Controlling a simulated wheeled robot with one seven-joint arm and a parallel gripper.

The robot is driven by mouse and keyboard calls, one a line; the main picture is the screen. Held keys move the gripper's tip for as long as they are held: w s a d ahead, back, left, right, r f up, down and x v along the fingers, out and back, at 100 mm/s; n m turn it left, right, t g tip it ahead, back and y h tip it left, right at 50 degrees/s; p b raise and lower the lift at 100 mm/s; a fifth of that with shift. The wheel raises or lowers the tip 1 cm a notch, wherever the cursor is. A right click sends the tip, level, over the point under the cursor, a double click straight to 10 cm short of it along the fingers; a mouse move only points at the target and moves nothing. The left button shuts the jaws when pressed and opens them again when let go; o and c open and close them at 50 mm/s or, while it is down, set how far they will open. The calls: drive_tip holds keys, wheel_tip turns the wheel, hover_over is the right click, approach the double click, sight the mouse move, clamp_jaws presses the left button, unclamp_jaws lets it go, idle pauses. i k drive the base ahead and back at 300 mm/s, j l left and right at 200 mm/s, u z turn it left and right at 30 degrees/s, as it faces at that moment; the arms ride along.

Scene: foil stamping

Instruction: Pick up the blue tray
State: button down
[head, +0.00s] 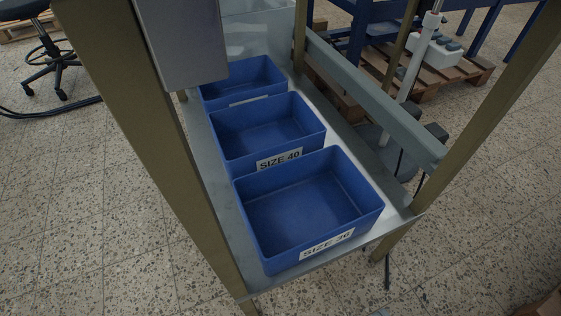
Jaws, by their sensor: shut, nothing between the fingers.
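Three blue trays stand in a row on a grey metal shelf (222,180). The nearest blue tray (305,205) is empty and carries a white label on its front wall, which seems to read "SIZE 36". The middle blue tray (265,128) is empty and labelled "SIZE 40". The far blue tray (243,80) is partly hidden behind a grey box, and its label is too small to read. My gripper is not in view.
Olive metal posts rise at the left (140,130) and right (485,115) of the shelf. A grey box (182,40) hangs above its left side. A grey rail (375,95) runs along the right. Speckled floor surrounds the stand; a wooden pallet (470,72) lies behind.

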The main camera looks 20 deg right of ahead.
sight(296, 210)
drive_tip(key=k, duration=1)
